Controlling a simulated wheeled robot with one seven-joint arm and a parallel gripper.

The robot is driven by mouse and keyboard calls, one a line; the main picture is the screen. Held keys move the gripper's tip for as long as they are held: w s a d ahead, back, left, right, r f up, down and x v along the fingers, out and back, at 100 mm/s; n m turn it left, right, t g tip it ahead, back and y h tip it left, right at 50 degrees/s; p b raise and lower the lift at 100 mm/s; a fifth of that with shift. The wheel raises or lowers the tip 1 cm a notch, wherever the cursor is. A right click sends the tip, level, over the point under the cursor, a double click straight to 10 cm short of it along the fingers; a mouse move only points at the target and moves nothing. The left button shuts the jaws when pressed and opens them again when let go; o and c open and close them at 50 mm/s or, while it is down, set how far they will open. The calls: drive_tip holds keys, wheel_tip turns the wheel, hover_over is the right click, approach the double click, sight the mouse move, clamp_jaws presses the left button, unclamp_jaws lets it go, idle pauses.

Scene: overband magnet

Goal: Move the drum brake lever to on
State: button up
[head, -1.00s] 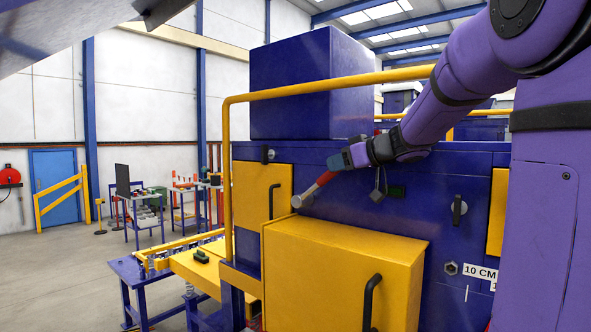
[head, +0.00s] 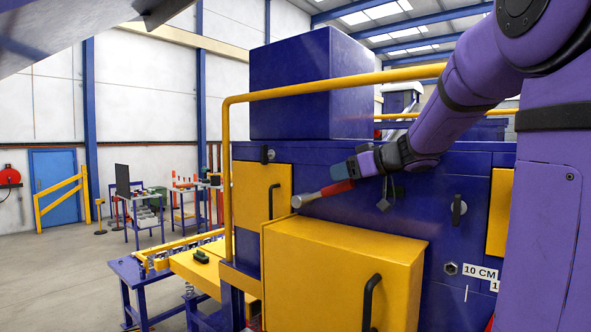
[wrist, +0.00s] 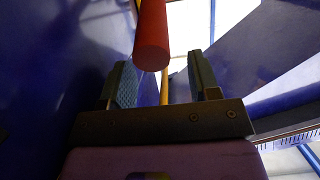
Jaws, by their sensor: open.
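The drum brake lever has a red handle (head: 337,188) and a grey shaft (head: 307,198). It rises at a shallow slant to the right from its rounded grey end, in front of the blue machine side. My gripper (head: 342,169) is at the handle's upper right end and hides part of it. In the wrist view, the red handle (wrist: 152,40) shows its round end between the two open fingers of my gripper (wrist: 160,72), with gaps on both sides. I cannot tell whether any part touches the handle. No on or off marking is readable.
A yellow box cover (head: 340,280) stands just below the lever. A yellow rail (head: 330,87) runs above it. A dark padlock-like piece (head: 384,205) hangs close to my wrist. Open floor (head: 60,280) lies at the left.

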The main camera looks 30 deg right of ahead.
drive_tip(key=s+d+r, duration=0.1)
drive_tip(key=s+r, duration=0.2)
drive_tip(key=r, duration=0.2)
drive_tip(key=shift+s+r, duration=0.15)
drive_tip(key=shift+r, duration=0.15)
drive_tip(key=shift+d, duration=0.1)
drive_tip(key=v, duration=1.1)
drive_tip(key=s+a+f+m+g, duration=0.1)
drive_tip(key=a+f+g, duration=0.2)
drive_tip(key=a+f, duration=0.3)
drive_tip(key=s+a+f+m+g, duration=0.1)
drive_tip(key=a+f+g, duration=0.25)
drive_tip(key=a, duration=0.55)
drive_tip(key=s+a+f+m+g+h, duration=0.2)
drive_tip(key=s+a+f+h, duration=0.3)
drive_tip(key=s+a+f, duration=0.3)
wheel_tip(320, 180, down, 4)
drive_tip(key=shift+s+a+f, duration=0.1)
drive_tip(key=shift+s+a, duration=0.25)
drive_tip(key=shift+s, duration=0.4)
